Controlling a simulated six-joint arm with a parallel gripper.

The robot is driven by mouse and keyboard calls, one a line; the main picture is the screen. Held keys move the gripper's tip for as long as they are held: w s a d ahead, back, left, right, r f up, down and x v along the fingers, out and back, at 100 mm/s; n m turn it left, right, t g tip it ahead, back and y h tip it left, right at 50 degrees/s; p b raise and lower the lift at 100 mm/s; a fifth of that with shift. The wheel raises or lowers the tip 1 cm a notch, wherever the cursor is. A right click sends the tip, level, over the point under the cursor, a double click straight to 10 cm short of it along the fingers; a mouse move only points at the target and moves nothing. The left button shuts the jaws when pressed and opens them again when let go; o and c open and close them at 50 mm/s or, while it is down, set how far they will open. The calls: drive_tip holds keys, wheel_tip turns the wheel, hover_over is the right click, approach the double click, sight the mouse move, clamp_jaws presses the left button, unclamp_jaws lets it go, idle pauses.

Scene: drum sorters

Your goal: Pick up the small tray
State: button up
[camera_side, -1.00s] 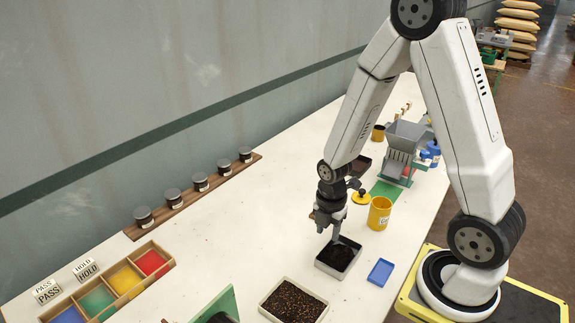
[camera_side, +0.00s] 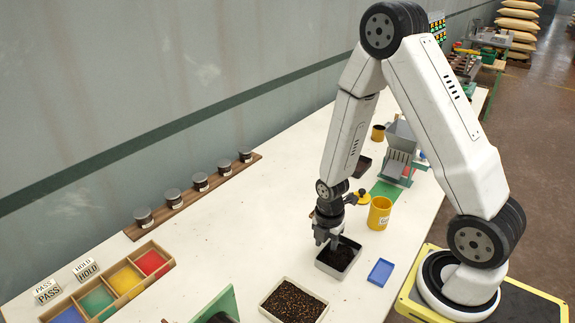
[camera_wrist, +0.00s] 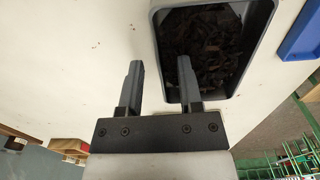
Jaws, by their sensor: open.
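A small grey tray (camera_side: 347,268) with dark flaky contents sits on the white table in the side view. In the wrist view the grey tray (camera_wrist: 159,62) fills the upper right of centre. My gripper (camera_side: 328,243) points down at its back-left edge. In the wrist view my gripper (camera_wrist: 160,77) is open and empty. One finger is outside the tray's left wall and the other overlaps the inside, so the wall lies between them. I cannot tell how far the fingertips are above or below the rim.
A larger tray (camera_side: 268,309) of brown grains sits at the front. A flat blue tray (camera_side: 381,272) and a yellow cup (camera_side: 379,213) are to the right. A compartment box (camera_side: 172,262) and a rack of jars (camera_side: 172,199) are at the left. The table between is clear.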

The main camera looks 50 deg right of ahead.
clamp_jaws()
drive_tip(key=shift+r, duration=0.15)
idle(0.4)
wheel_tip(320, 180, up, 10)
idle(0.8)
idle(0.7)
drive_tip(key=shift+r, duration=1.9)
drive_tip(key=shift+a, duration=0.1)
